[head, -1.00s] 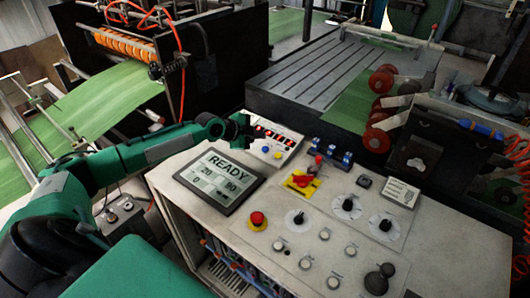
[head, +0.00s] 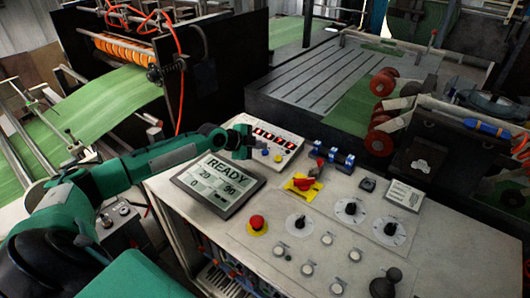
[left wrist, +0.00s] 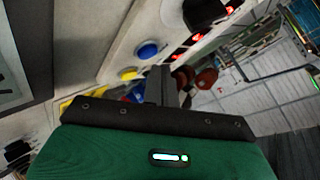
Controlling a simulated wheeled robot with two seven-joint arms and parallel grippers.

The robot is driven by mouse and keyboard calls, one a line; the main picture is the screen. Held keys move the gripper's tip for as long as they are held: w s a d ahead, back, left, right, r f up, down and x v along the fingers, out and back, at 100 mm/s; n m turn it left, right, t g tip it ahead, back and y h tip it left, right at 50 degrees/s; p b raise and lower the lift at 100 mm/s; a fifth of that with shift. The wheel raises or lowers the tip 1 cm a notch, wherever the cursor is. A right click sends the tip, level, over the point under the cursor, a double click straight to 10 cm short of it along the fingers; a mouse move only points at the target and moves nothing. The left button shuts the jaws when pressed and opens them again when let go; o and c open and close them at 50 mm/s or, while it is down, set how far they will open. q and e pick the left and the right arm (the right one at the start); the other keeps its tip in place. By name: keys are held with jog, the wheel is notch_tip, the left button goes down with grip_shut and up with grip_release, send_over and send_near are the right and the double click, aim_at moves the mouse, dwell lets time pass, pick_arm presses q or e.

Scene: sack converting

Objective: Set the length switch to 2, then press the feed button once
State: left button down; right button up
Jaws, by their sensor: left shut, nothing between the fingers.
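My left gripper (head: 243,150) is shut and empty, over the left end of a small white control box (head: 290,144). The box has red lit digits, a blue button (head: 265,151) and a yellow button (head: 278,158). In the left wrist view the shut fingers (left wrist: 160,88) appear beside the blue button (left wrist: 148,50) and yellow button (left wrist: 127,74); contact cannot be told. A black knob (left wrist: 204,12) shows at that view's top edge. Dial switches stand on the console: one left (head: 300,222), one middle (head: 351,209), one right (head: 390,229). Labels naming the length switch or feed button are unreadable.
A screen reading READY (head: 218,183) lies left on the console. A red mushroom button (head: 257,222), a red-and-yellow switch (head: 302,184), several pale buttons (head: 327,239) and dark round knobs (head: 383,284) share the panel.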

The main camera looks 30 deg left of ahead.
jog(key=shift+d, duration=0.35)
jog(key=shift+a, duration=0.3)
dwell(0.8)
pick_arm(q)
jog(key=shift+w+f+b, duration=0.1)
jog(key=shift+f+b, duration=0.35)
jog(key=shift+b, duration=0.25)
pick_arm(e)
jog(key=shift+f, duration=0.7)
jog(key=shift+d, duration=0.15)
jog(key=shift+d+f, duration=0.1)
